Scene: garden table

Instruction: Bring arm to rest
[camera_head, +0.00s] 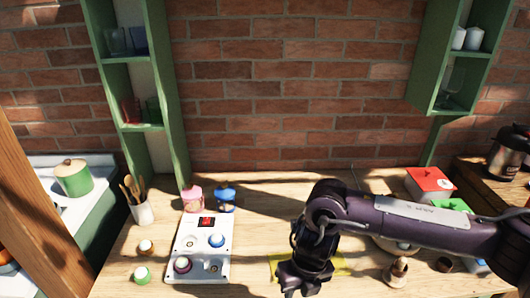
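My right arm (420,222) comes in from the right edge and reaches over the wooden table, bent at a joint. My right gripper (303,282) points down above the table's front middle, over or beside a yellow mat (342,266). The arm partly covers the mat. The fingers are dark and small, so I cannot tell whether they are open or hold anything. My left arm and gripper are not in view.
A white panel (216,226) with knobs and a red switch lies left of the gripper. Pink (192,198) and blue (225,198) jars stand behind it. The back middle table is clear.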

